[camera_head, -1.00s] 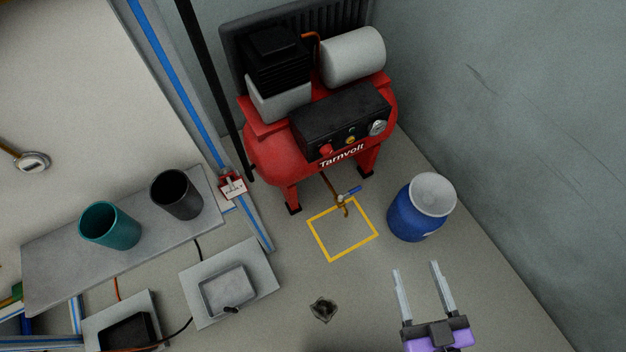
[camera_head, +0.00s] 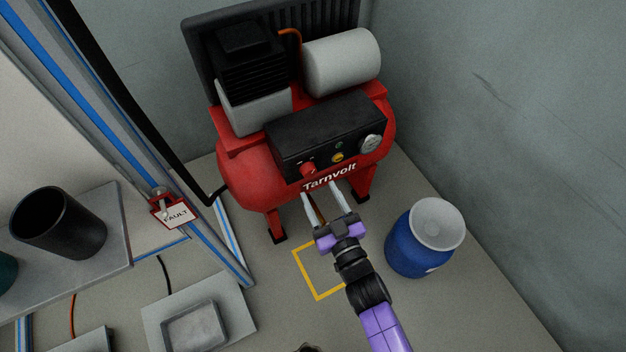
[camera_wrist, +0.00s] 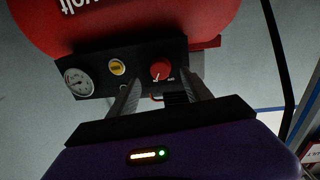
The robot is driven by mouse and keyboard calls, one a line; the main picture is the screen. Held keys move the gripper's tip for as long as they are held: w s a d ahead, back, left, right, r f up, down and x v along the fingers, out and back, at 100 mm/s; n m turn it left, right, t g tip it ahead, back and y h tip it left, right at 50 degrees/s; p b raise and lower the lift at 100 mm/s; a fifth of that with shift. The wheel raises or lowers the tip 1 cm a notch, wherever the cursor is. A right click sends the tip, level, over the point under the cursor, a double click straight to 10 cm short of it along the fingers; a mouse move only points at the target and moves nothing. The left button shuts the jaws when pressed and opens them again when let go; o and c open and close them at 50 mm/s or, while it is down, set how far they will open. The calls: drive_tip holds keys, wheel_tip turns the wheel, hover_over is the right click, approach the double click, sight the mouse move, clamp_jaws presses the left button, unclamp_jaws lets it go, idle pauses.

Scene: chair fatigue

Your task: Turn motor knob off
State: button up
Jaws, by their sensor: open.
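The red motor knob (camera_head: 308,168) sits on the left part of the black control panel (camera_head: 290,140) of the red Tarnvolt compressor (camera_head: 250,175). In the wrist view the red knob (camera_wrist: 161,69) shows beyond and between the fingers, with a white pointer mark and small labels too small to read. My gripper (camera_head: 321,190) is open and empty. In the head view its fingertips appear just below the panel, over the compressor's lower front. In the wrist view my gripper (camera_wrist: 158,85) points toward the panel, and I see no contact with the knob.
A yellow button (camera_head: 337,158) and a gauge (camera_head: 370,143) are right of the knob. A blue barrel (camera_head: 412,250) stands right of my arm. A red FAULT tag (camera_head: 172,212) hangs at left. A yellow square (camera_head: 312,285) marks the floor.

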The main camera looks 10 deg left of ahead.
sight(310, 176)
drive_tip(key=shift+x, duration=2.7)
clamp_jaws()
